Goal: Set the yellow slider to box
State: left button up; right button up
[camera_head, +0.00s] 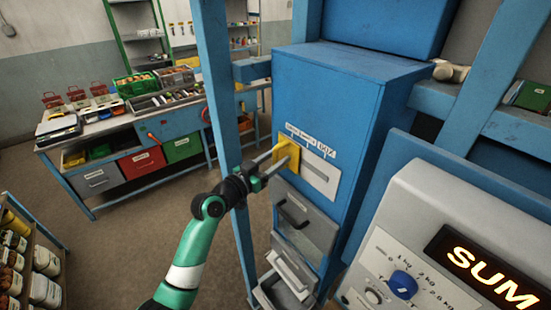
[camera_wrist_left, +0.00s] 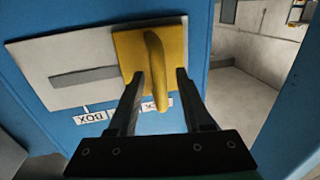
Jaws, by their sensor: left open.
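The yellow slider (camera_head: 292,148) sits at the left end of a pale slotted plate (camera_head: 320,175) on the blue machine's front. In the left wrist view its yellow handle (camera_wrist_left: 157,50) sticks out at the plate's right end, and the bare slot (camera_wrist_left: 85,76) runs left. My left gripper (camera_head: 276,160) is open, one fingertip on each side of the handle; I cannot tell whether they touch it. The BOX label (camera_wrist_left: 92,116) reads upside down there, at the end away from the slider. A label behind the fingers is partly hidden. My right gripper is out of view.
Blue posts (camera_head: 222,100) stand left of the machine cabinet (camera_head: 330,90). Grey drawers (camera_head: 303,222) sit below the plate. A control panel with a blue knob (camera_head: 403,284) and a SUM display (camera_head: 490,273) is at the lower right. A workbench (camera_head: 130,135) is at the back left.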

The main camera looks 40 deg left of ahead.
pick_arm(q)
grip_shut()
dwell(1.4)
